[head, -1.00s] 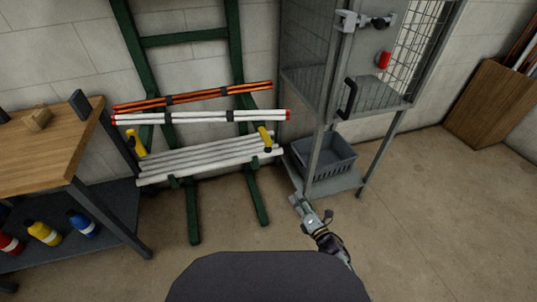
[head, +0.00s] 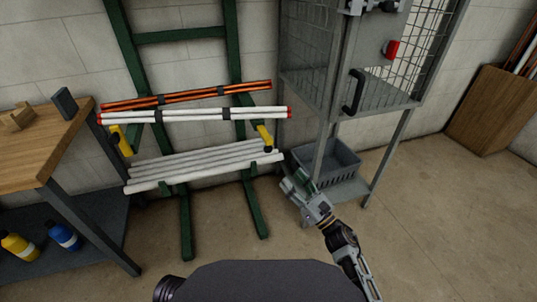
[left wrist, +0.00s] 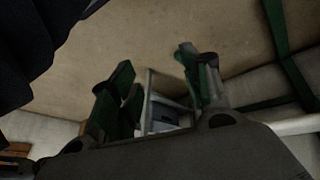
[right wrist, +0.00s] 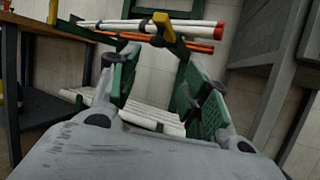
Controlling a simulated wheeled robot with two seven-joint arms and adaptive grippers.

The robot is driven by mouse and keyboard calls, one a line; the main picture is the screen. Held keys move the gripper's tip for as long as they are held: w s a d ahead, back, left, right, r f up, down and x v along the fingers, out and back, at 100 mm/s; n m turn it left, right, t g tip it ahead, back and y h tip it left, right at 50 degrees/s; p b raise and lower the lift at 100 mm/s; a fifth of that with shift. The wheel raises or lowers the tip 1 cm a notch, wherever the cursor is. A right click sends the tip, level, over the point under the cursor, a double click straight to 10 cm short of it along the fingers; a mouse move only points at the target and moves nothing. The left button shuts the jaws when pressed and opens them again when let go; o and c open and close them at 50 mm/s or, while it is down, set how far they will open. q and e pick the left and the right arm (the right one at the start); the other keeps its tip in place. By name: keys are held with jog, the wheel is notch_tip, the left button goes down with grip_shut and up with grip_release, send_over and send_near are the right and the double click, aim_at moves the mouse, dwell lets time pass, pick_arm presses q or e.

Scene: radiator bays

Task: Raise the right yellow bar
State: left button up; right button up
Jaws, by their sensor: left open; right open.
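The right yellow bar (head: 265,137) is a short bar at the right end of the green rack (head: 188,225), tilted beside the white tubes' red ends. It also shows in the right wrist view (right wrist: 163,25), above and beyond the fingers. A matching left yellow bar (head: 121,140) is at the rack's other end. My right gripper (head: 294,183) is open and empty, below and to the right of the right bar, apart from it. Its green-padded fingers (right wrist: 157,88) show spread in the right wrist view. My left gripper (left wrist: 160,85) is open and empty in its wrist view, outside the head view.
White tubes (head: 205,165) lie low on the rack; red-ended white tubes (head: 190,115) and orange tubes (head: 187,95) lie above. A metal cage cabinet (head: 310,75) with a grey crate (head: 330,165) stands right. A wooden bench (head: 45,150) stands left. Floor in front is open.

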aim_at(268, 149)
pick_arm(q)
jog(key=shift+r, duration=0.25)
pick_arm(e)
jog(key=shift+s+a+r+n+y, duration=0.1)
jog(key=shift+r+n+y, duration=0.25)
jog(key=shift+n, duration=0.15)
jog(key=shift+a, duration=0.1)
pick_arm(q)
jog(key=shift+w+d+f+t+b, duration=0.1)
jog(key=shift+d+f+t+b, duration=0.2)
jog(key=shift+f, duration=0.35)
jog(key=shift+d+f+b, duration=0.1)
jog(key=shift+f+b, duration=0.25)
jog(key=shift+f, duration=0.25)
pick_arm(e)
jog(key=shift+x, duration=6.85)
jog(key=shift+f, duration=0.15)
jog(key=shift+c, duration=0.5)
